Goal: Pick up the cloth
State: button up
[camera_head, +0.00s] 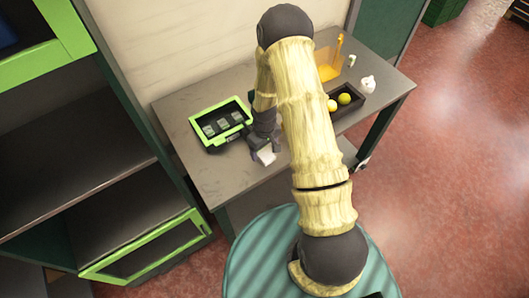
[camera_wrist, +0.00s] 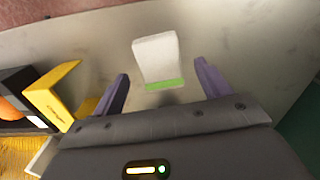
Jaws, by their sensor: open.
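A small white piece with a green edge, apparently the cloth (camera_head: 266,157), lies on the grey table just below my gripper (camera_head: 264,143) in the head view. In the wrist view the cloth (camera_wrist: 156,58) is roughly centred between the two purple fingers of my gripper (camera_wrist: 161,70). The fingers are spread wide, one on each side, with a gap to the cloth. The gripper is open and empty. From the wrist view I cannot tell how high the fingers are above the table.
A green-rimmed black tray (camera_head: 247,112) with grey pieces lies left of my gripper. To the right are a dark box (camera_head: 358,99) with fruit, a white figurine (camera_head: 368,84) and an orange-yellow container (camera_head: 328,63). A yellow angled piece (camera_wrist: 50,97) shows left in the wrist view.

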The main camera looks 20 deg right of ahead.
aim_at(264, 153)
jog(key=shift+f, duration=1.15)
jog(key=c, duration=1.1)
jog(key=shift+o, duration=0.2)
notch_tip(264, 153, up, 10)
jog(key=b, duration=0.2)
